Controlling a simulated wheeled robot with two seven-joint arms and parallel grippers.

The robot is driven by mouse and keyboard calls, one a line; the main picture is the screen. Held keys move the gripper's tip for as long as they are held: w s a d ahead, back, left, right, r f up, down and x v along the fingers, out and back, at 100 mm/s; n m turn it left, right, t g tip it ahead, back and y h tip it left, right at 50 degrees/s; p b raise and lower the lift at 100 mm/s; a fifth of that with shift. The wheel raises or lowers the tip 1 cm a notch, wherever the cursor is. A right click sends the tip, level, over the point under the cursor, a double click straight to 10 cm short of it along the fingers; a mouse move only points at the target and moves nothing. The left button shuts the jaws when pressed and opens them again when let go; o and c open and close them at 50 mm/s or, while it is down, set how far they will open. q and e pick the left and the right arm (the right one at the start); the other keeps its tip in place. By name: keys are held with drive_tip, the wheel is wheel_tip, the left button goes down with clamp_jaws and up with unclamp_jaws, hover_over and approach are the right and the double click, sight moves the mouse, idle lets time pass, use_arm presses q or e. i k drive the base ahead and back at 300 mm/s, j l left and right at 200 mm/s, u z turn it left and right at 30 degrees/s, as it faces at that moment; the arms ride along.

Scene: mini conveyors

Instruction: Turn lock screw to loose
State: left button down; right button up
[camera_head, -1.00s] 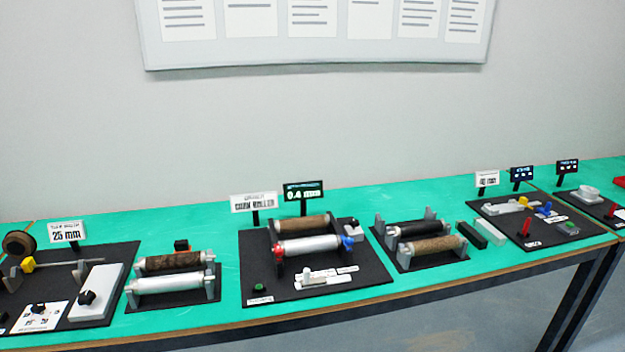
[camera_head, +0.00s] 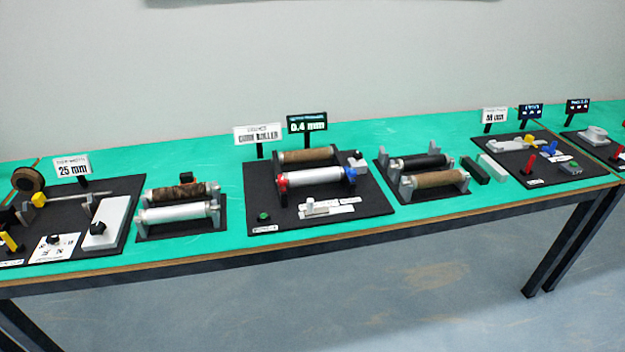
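Neither of my grippers is in view. The middle black board (camera_head: 350,213) holds a brown roller (camera_head: 307,155) and a white roller (camera_head: 315,176), with a red piece (camera_head: 283,181) at the white roller's left end and a blue piece (camera_head: 350,175) at its right end. The left black board (camera_head: 117,230) has a white block with a black knob (camera_head: 98,228), another black knob (camera_head: 53,239) on a white label plate, and a yellow piece (camera_head: 38,200) on a rod. I cannot tell which part is the lock screw, nor how it is turned.
The boards stand on a long green table (camera_head: 215,150) with a dark front edge. Two roller stands (camera_head: 180,215) (camera_head: 440,192) and a "0.4 mm" sign (camera_head: 307,123) are there. The right board (camera_head: 527,177) has red and blue levers. The floor (camera_head: 400,290) in front is clear.

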sight(357, 155)
drive_tip(key=i+l+z, duration=0.25)
drive_tip(key=i+l, duration=0.15)
drive_tip(key=l, duration=0.25)
drive_tip(key=i+l+z, duration=0.25)
drive_tip(key=i+l, duration=0.15)
drive_tip(key=l, duration=0.15)
